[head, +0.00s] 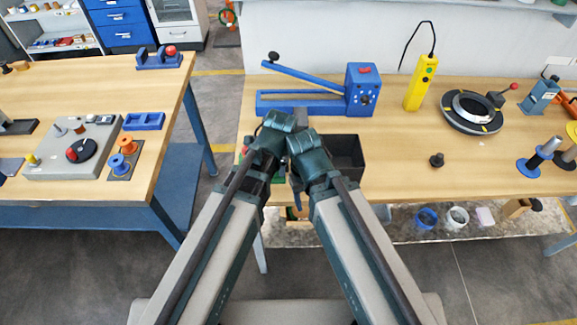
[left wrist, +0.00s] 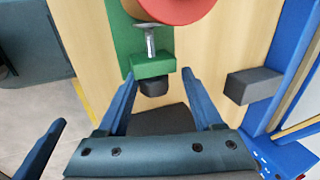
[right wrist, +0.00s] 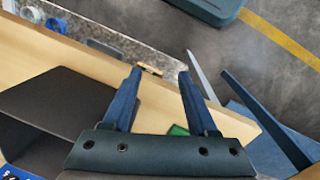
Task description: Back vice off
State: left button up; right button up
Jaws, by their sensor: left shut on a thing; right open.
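The green vice (left wrist: 150,66) is on the light wood bench in the left wrist view, with a metal screw (left wrist: 150,40) and a dark knob (left wrist: 153,87) at its near end. A red round part (left wrist: 178,8) with a tan face sits over the vice, cut off by the frame. My left gripper (left wrist: 158,75) has its fingers on either side of the knob and is shut on it. My right gripper (right wrist: 160,73) is open and empty over the bench's front edge. In the head view my arms hide most of the vice.
A black open bin (head: 348,152) stands right of my wrists; it is close beside my right gripper (right wrist: 68,105). A blue lever tool (head: 300,103) lies behind. A yellow handheld device (head: 421,83) and a dark ring fixture (head: 472,110) stand to the right. Bench between is mostly clear.

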pick_arm(q)
jog(key=shift+s+d, duration=0.4)
jog(key=shift+s, duration=0.45)
pick_arm(e)
jog(key=shift+w+a, duration=0.25)
jog(key=shift+w, duration=0.25)
jog(key=shift+w+a, duration=0.25)
jog(key=shift+w, duration=0.2)
pick_arm(q)
jog(key=shift+w+d+r+g+p, duration=0.1)
jog(key=shift+w+g+p, duration=0.2)
jog(key=shift+g, duration=0.2)
jog(key=shift+w+g, duration=0.35)
jog(key=shift+g, duration=0.25)
jog(key=shift+w+f+g, duration=0.15)
jog(key=shift+f+g, duration=0.05)
jog(key=shift+g, duration=0.5)
jog(key=shift+d, duration=0.1)
pick_arm(e)
jog(key=shift+s+d+r, duration=0.1)
jog(key=shift+s+r, duration=0.25)
jog(key=shift+s, duration=0.05)
